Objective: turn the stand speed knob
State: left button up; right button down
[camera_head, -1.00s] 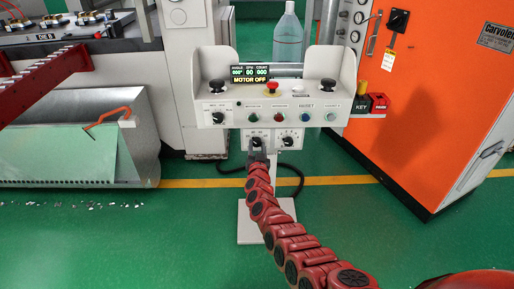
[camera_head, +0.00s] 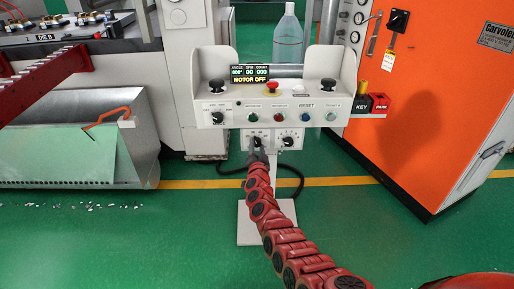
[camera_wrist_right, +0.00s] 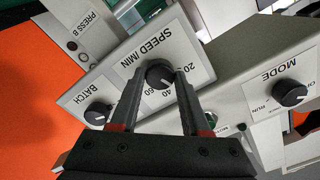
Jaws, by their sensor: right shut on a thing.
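The stand speed knob (camera_wrist_right: 160,74) is a round black knob on a white plate labelled SPEED/MIN (camera_wrist_right: 140,52), printed upside down in the right wrist view. My right gripper (camera_wrist_right: 160,82) is shut on the knob, with one finger on each side of it. In the head view my right gripper (camera_head: 257,151) reaches up to the left part of the small lower panel (camera_head: 274,134) of the control stand. It hides most of the knob there. My left gripper is not in view.
The BATCH knob (camera_wrist_right: 97,113) sits beside the speed knob, and the MODE knob (camera_wrist_right: 290,93) is on the upper console. The console (camera_head: 272,100) carries buttons, a red stop button (camera_head: 271,87) and a MOTOR OFF display (camera_head: 250,76). An orange cabinet (camera_head: 430,110) stands at the right.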

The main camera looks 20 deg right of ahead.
jog(key=shift+c, duration=1.8)
grip_release()
jog(key=shift+s+a+p, duration=0.2)
jog(key=shift+s+p, duration=0.35)
jog(key=p+v, duration=0.4)
jog(key=v, duration=1.2)
jog(key=shift+s+p, duration=0.15)
jog(key=shift+p, duration=0.25)
